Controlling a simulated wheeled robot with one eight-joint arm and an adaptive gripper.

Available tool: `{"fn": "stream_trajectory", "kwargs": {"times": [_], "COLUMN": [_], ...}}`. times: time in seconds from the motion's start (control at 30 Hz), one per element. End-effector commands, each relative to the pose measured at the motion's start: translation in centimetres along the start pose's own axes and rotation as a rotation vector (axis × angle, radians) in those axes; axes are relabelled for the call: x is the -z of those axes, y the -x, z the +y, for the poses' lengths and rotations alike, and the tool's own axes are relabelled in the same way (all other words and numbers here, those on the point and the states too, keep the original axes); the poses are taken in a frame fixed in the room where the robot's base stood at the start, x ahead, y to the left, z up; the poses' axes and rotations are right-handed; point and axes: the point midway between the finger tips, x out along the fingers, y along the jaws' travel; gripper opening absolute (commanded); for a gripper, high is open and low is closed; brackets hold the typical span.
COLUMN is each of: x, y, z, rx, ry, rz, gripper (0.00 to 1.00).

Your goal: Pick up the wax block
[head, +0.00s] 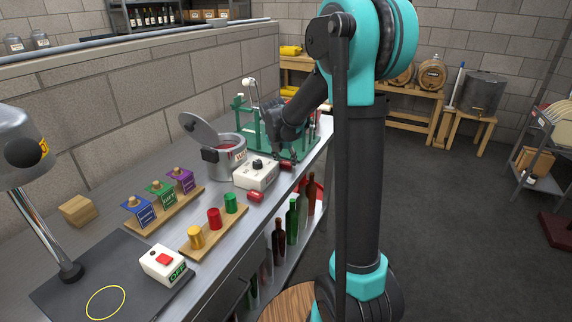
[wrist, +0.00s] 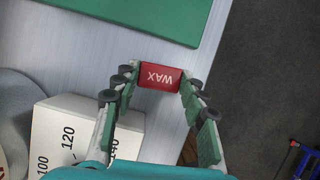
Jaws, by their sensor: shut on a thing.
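The wax block (wrist: 160,75) is a small red block with white "WAX" lettering, upside down in the wrist view. It sits between the fingertips of my gripper (wrist: 159,83), which is shut on it. In the head view my gripper (head: 287,158) points down near the bench's right edge, and the red block (head: 287,166) shows partly under it. I cannot tell whether the block touches the bench top.
A white box with a black knob (head: 256,175) and a lidded metal pot (head: 232,158) stand close to the left. A red capsule (head: 256,197) lies in front.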

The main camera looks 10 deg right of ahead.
Motion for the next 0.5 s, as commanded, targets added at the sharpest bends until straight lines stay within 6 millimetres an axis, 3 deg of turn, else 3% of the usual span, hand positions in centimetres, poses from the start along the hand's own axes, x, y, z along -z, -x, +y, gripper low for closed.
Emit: {"fn": "stream_trajectory", "kwargs": {"times": [0.27, 0.5], "x": [-0.5, -2.3], "y": [1.2, 5.7], "z": [0.0, 0.0], "rx": [0.0, 0.0], "ry": [0.0, 0.0], "rz": [0.0, 0.0], "gripper": [0.22, 0.22]}}
